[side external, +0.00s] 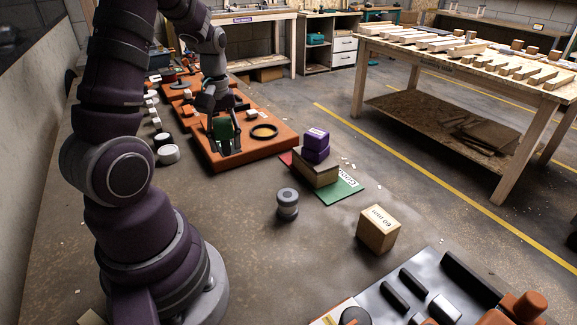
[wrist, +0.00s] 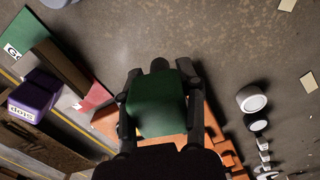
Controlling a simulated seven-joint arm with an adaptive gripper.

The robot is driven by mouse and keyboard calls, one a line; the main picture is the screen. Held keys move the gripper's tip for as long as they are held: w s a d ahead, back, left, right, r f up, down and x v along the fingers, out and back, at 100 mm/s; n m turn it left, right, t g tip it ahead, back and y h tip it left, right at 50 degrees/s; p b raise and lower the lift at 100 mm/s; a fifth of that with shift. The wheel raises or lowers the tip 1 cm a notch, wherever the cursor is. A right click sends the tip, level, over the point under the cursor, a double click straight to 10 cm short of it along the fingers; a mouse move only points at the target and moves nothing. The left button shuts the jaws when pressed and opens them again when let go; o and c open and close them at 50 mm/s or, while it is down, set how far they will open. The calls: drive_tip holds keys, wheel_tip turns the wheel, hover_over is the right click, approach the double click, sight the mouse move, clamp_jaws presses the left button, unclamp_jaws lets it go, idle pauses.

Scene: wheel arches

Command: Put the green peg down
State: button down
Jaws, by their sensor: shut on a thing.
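The green peg (side external: 224,128) is held between the dark fingers of my gripper (side external: 222,140) over the near end of the orange board (side external: 255,148) in the side view. In the wrist view the green peg (wrist: 157,105) fills the space between the two fingers of my gripper (wrist: 160,72), with a finger along each side. The orange board (wrist: 105,121) shows behind the peg there. I cannot tell whether the peg's lower end touches the board; the fingers partly hide it.
A purple block (side external: 315,146) sits on a wooden block (side external: 316,173) on a red and green mat (side external: 342,190). White round pieces (side external: 168,154) stand left of the board. A grey cylinder (side external: 288,203) and a cardboard-coloured box (side external: 378,229) stand nearer.

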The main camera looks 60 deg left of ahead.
sight(304, 268)
drive_tip(key=w+d+m, duration=0.1)
drive_tip(key=d+m, duration=0.1)
drive_tip(key=d, duration=0.2)
drive_tip(key=w+d+m, duration=0.2)
drive_tip(key=d+m, duration=0.1)
drive_tip(key=d, duration=0.1)
drive_tip(key=w+d+m, duration=0.2)
drive_tip(key=d, duration=0.2)
drive_tip(key=shift+d+f+m, duration=0.35)
drive_tip(key=shift+d+m, duration=0.05)
drive_tip(key=s+d+m, duration=0.2)
drive_tip(key=d+m, duration=0.5)
drive_tip(key=d, duration=0.4)
wheel_tip(304, 268, down, 9)
drive_tip(key=shift+r, duration=0.15)
drive_tip(key=c, duration=0.7)
unclamp_jaws()
drive_tip(key=shift+o, duration=0.2)
